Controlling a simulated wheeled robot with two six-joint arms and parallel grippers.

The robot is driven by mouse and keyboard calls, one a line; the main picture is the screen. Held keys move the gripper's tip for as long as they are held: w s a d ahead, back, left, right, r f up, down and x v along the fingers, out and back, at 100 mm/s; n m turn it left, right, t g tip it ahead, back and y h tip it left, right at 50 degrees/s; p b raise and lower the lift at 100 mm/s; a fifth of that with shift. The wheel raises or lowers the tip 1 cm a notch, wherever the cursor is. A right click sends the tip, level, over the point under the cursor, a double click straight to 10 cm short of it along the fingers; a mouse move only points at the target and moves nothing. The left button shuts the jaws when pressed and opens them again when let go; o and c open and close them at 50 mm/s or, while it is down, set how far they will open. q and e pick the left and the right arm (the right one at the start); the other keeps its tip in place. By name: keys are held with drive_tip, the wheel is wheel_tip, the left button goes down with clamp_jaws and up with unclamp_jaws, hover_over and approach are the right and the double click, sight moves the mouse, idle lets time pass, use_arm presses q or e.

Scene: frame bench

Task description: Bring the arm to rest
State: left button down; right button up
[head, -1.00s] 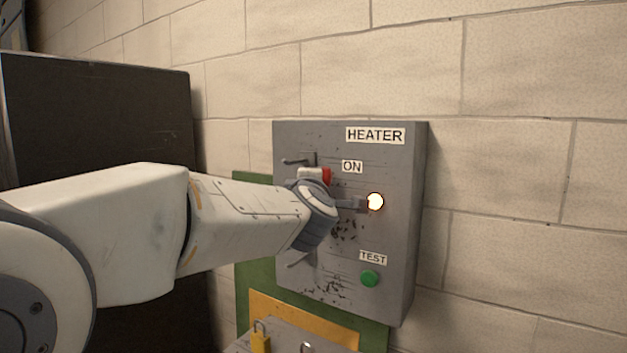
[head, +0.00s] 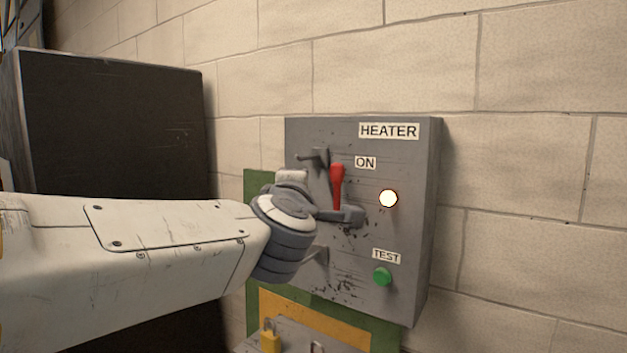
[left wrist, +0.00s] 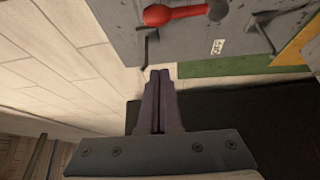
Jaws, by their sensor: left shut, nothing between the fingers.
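My left arm (head: 150,245) comes in from the left in the head view. Its gripper (head: 355,214) is in front of the grey heater box (head: 415,240), partly hidden by the wrist. In the left wrist view the gripper's fingers (left wrist: 158,75) are shut together with nothing between them. The box's red lever handle (head: 337,185) points up beside the ON label (head: 365,162). The lever also shows in the left wrist view (left wrist: 172,14), apart from the fingertips. A round lamp (head: 388,198) on the box is lit. My right gripper is in neither view.
A green TEST button (head: 382,276) is low on the box. A dark cabinet (head: 110,130) stands at the left. A yellow padlock (head: 270,338) is below the box. The pale block wall (head: 530,200) is bare to the right.

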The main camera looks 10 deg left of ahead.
use_arm(q)
wheel_tip(320, 180, down, 24)
drive_tip(key=m+g+h, duration=0.3)
drive_tip(key=m+g, duration=0.4)
drive_tip(key=m, duration=0.5)
drive_tip(key=s+a+f+m+g+y, duration=0.1)
drive_tip(key=s+a+f+m+g, duration=0.25)
drive_tip(key=s+f, duration=0.5)
drive_tip(key=s+a+f+m+g, duration=0.3)
drive_tip(key=s+a+f+g, duration=0.2)
drive_tip(key=s+f, duration=0.35)
drive_tip(key=s+d+r+m+g+p, duration=0.2)
drive_tip(key=s+d+r+m+p, duration=0.5)
drive_tip(key=s+d+r, duration=0.6)
drive_tip(key=shift+d+r+g+h+p, duration=0.35)
drive_tip(key=shift+d+r+p, duration=0.2)
drive_tip(key=shift+p, duration=0.35)
